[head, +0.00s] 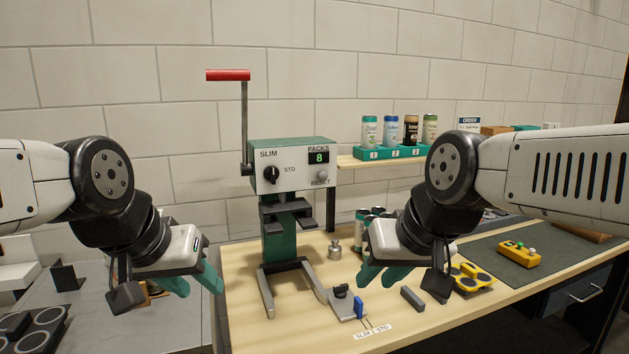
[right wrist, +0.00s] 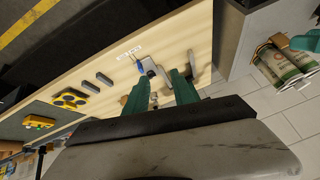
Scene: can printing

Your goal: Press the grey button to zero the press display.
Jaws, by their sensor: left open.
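The green and white press (head: 294,190) stands on the wooden table in the head view. Its display (head: 318,157) reads 8 under the word PACKS. The round grey button (head: 323,174) sits below it, above the word RESET, and nothing covers it. My left gripper (head: 200,286) is open and empty, to the left of the press and lower than the button. My right gripper (head: 378,278) is to the right of the press, lower than the button. In the right wrist view its teal fingers (right wrist: 161,90) are apart with nothing held between them.
A black knob (head: 271,174) is left of the button, by SLIM and STD. A red-handled lever (head: 228,75) rises at the press's left. A blue slider (head: 358,307) is on the table in front. Cans (head: 370,216) stand behind my right gripper. Space before the panel is clear.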

